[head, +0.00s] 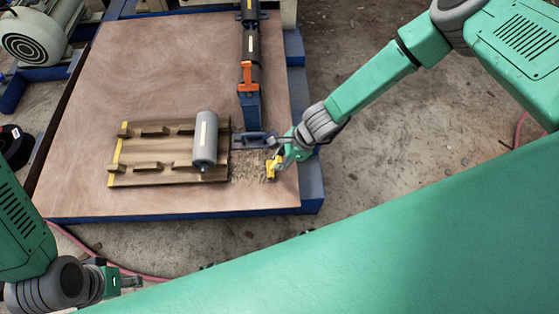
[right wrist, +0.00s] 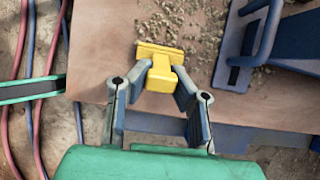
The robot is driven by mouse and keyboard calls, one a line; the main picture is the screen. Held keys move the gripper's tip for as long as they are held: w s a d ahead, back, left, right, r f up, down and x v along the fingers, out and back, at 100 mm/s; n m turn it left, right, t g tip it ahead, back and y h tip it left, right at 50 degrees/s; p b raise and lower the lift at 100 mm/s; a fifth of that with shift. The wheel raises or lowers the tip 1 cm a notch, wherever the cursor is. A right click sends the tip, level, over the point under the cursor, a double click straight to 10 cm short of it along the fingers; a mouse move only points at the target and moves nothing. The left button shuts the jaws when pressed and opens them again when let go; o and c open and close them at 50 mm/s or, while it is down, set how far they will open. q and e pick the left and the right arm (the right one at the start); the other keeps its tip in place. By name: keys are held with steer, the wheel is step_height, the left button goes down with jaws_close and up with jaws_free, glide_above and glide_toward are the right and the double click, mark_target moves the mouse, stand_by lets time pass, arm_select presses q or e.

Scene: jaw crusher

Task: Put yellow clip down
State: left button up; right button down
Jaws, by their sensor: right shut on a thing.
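The yellow clip (head: 271,167) is at the right side of the wooden platform, over a patch of loose gravel. It also shows in the right wrist view (right wrist: 160,76), between the fingertips of my right gripper (right wrist: 160,80). My right gripper (head: 278,158) is shut on the clip's narrower part, with the wider bar beyond the fingertips. Whether the clip touches the board is hard to tell. My left gripper (head: 128,281) is at the lower left of the head view, away from the platform. Its fingers are too small to read.
A wooden rack (head: 150,176) with a grey cylinder (head: 205,138) lies left of the clip. A blue bracket (head: 254,140) and a dark cylinder with an orange clamp (head: 247,76) stand just behind it. Red and blue hoses (right wrist: 20,90) run along the floor. The platform's left part is clear.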

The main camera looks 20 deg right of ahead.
steer(key=shift+d, duration=0.1)
steer(key=shift+d+f, duration=0.1)
steer(key=shift+f, duration=0.1)
steer(key=c, duration=1.5)
jaws_free()
steer(key=shift+o, duration=0.2)
